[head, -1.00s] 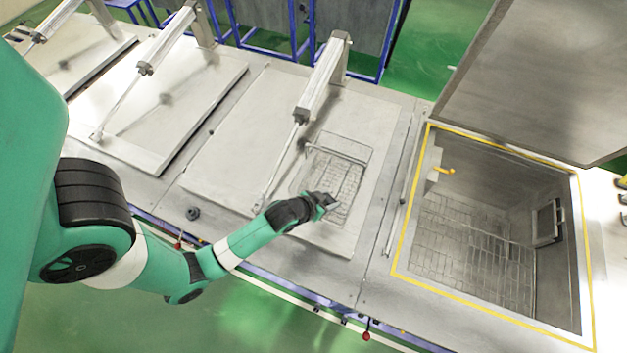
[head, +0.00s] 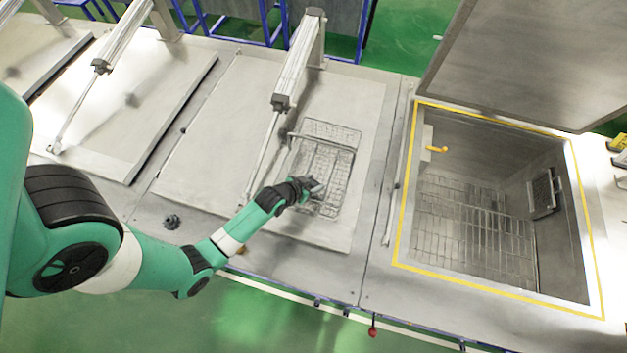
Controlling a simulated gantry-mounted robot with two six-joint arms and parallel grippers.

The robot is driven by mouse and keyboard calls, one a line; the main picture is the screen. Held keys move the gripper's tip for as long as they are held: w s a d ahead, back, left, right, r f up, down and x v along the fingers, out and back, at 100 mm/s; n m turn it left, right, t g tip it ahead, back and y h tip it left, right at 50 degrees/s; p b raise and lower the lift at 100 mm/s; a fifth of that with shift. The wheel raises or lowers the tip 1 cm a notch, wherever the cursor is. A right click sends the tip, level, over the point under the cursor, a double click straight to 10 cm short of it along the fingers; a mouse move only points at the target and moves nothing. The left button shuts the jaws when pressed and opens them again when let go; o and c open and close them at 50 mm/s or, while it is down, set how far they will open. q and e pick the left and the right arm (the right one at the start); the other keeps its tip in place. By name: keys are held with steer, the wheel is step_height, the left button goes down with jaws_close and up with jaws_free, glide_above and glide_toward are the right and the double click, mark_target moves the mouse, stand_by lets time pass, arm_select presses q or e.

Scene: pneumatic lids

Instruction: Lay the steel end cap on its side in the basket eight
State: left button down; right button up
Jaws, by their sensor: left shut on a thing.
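My left gripper (head: 315,187) is over the near part of a wire basket (head: 345,137), which lies on a closed flat lid. The gripper is shut on a small grey metallic piece (head: 318,189), which looks like the steel end cap. It is small and partly hidden by the fingers, and I cannot tell its tilt or whether it touches the wires. The basket looks otherwise empty, and no number is readable on it. My right gripper is not in view.
The closed lid (head: 220,150) under the basket has a pneumatic cylinder (head: 298,62) beside it. To the right is an open pit with a yellow-edged rim (head: 401,215), a wire rack inside (head: 470,235) and a raised lid (head: 510,65). Other closed lids are at left.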

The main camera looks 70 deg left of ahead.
arm_select(q)
steer(key=shift+a+f+b, duration=0.1)
steer(key=shift+f+b, duration=0.4)
steer(key=shift+f, duration=0.05)
steer(key=shift+c, duration=1.2)
jaws_free()
steer(key=shift+s+f, duration=0.2)
steer(key=shift+w+r+p, duration=0.1)
steer(key=shift+r+p, duration=0.2)
steer(key=shift+r, duration=0.05)
steer(key=p+v, duration=0.2)
steer(key=v, duration=1)
steer(key=shift+r, duration=0.5)
steer(key=shift+w, duration=0.1)
